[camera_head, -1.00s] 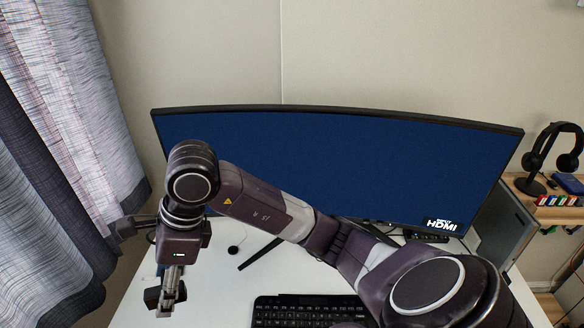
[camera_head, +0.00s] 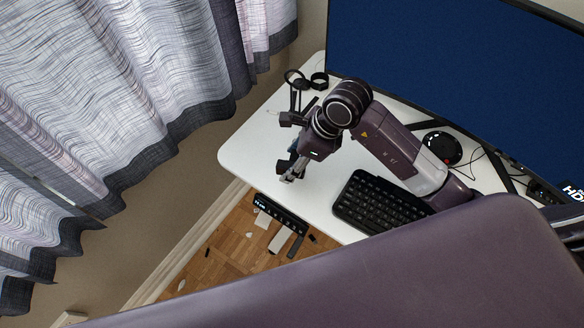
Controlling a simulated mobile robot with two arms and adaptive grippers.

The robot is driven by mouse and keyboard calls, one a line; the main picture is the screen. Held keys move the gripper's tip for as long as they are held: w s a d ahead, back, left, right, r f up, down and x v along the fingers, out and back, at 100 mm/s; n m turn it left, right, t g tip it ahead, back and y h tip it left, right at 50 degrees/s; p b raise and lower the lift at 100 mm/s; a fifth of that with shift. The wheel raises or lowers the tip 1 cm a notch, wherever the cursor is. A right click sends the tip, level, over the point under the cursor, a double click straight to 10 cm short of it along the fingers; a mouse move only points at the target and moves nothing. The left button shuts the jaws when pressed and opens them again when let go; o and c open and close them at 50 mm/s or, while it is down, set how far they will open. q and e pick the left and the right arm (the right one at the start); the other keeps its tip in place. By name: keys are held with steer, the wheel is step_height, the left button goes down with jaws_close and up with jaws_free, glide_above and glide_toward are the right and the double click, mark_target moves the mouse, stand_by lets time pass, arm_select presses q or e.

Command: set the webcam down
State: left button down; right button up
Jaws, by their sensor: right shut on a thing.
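My right gripper (camera_head: 291,174) points down over the left part of the white desk (camera_head: 248,150). It is shut on a small dark thing, the webcam (camera_head: 283,165), of which only a part shows beside the fingers. I cannot tell whether the webcam touches the desk top or hangs just above it. My left gripper is not in view.
A black keyboard (camera_head: 380,203) lies to the right of the gripper. A round black device (camera_head: 442,148) and a large monitor (camera_head: 450,65) stand farther back. Small black items (camera_head: 319,80) lie near the back left. The desk's left part is mostly clear. A curtain (camera_head: 110,90) hangs at left.

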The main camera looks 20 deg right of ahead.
steer(key=shift+f, duration=2.2)
steer(key=shift+f, duration=0.1)
steer(key=o, duration=1.2)
steer(key=shift+d+r, duration=0.15)
steer(key=shift+r, duration=0.25)
steer(key=v, duration=1.1)
steer(key=shift+s+r+b, duration=0.1)
steer(key=shift+r+b, duration=0.1)
steer(key=shift+b, duration=0.1)
